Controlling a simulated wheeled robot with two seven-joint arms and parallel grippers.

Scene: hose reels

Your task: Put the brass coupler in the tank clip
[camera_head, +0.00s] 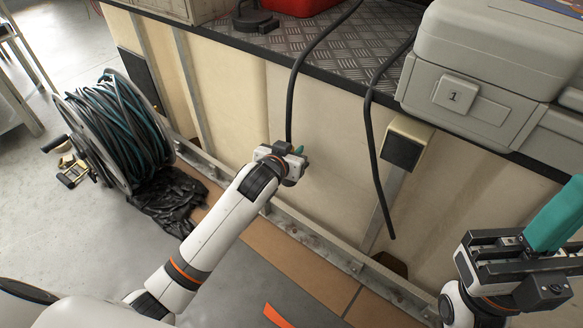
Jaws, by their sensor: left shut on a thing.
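My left gripper (287,157) is in front of the cream side panel, at the lower part of a black hanging hose (290,95). It is shut on what looks like this hose; the jaws hide the hose's end. A small teal piece shows at its tip. My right gripper (515,250) is at the lower right, with a larger teal piece beside its jaws. I cannot tell whether it is open or shut. I cannot make out a brass coupler or tank clip with certainty.
A second black hose (371,130) hangs free to the right. A grey case marked 1 (490,95) sits on the metal tread-plate top (350,45). A beige box with a black face (405,145) is below the edge. A hose reel (115,130) stands at left.

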